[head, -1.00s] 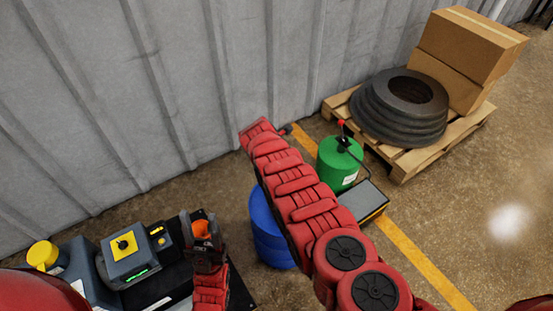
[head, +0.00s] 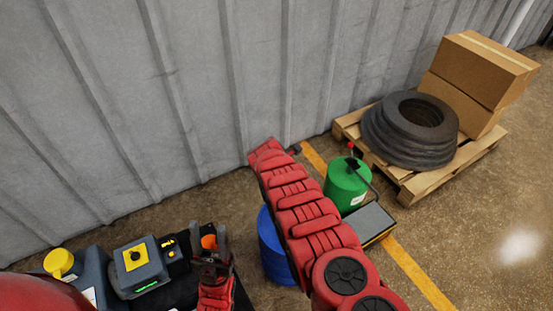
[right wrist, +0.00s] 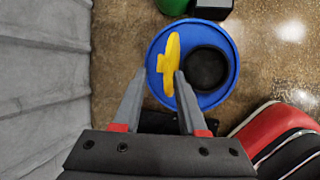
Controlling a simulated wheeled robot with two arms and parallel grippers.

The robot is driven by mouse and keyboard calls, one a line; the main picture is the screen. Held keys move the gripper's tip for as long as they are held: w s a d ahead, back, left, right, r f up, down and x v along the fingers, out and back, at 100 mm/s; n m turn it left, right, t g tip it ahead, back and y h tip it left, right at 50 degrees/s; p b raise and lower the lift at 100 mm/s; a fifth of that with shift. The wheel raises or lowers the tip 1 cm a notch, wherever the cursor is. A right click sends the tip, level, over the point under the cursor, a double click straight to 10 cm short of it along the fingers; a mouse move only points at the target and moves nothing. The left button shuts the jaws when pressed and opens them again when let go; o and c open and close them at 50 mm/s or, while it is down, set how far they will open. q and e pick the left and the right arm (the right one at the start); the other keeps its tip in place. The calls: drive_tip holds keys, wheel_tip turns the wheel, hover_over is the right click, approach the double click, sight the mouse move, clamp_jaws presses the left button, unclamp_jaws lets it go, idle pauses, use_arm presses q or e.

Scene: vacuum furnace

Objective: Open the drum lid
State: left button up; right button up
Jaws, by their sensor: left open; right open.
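The blue drum (head: 272,248) stands on the floor in the head view, partly hidden behind my red right arm. In the right wrist view its round blue top (right wrist: 222,98) shows from above, with a yellow handle-like piece (right wrist: 171,62) and a round black area (right wrist: 207,68) on it; I cannot tell whether the black area is a cover or an opening. My right gripper (right wrist: 158,76) is open and empty, its fingertips around the lower end of the yellow piece in that picture; contact is unclear. My left gripper (head: 209,236) is open beside the control equipment.
A grey control box with a yellow-faced knob (head: 136,258) and an orange item (head: 209,242) are at lower left. A green canister (head: 346,183) stands right of the drum. A pallet (head: 420,187) holds black rings and boxes. A corrugated wall (head: 190,90) runs behind.

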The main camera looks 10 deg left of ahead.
drive_tip(key=p+v, duration=0.4)
drive_tip(key=v, duration=1)
drive_tip(key=shift+p, duration=0.4)
